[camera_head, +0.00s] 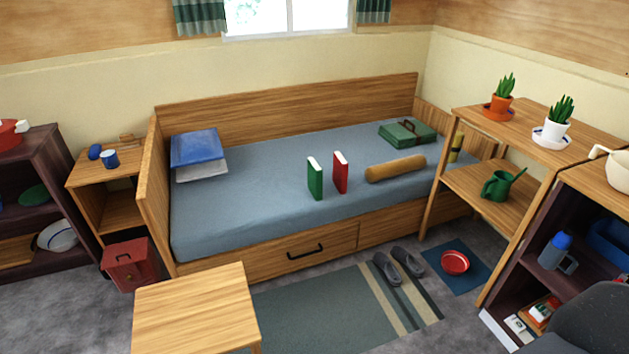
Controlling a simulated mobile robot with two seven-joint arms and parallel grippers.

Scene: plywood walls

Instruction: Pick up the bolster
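The bolster (396,169) is a tan-brown cylinder. It lies on its side on the blue-grey bed mattress (262,190), toward the right part of the front edge. A red book (340,172) and a green book (315,179) stand upright on the mattress to its left. A green case (407,133) lies behind it, near the back right of the bed. Neither of my grippers shows in the head view.
A wooden shelf (470,190) with plants and a green watering can (499,185) stands right of the bed. A small wooden table (195,305) is at front left. Slippers (399,265) lie on the striped rug (322,310). A red bowl (455,262) sits on a blue mat.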

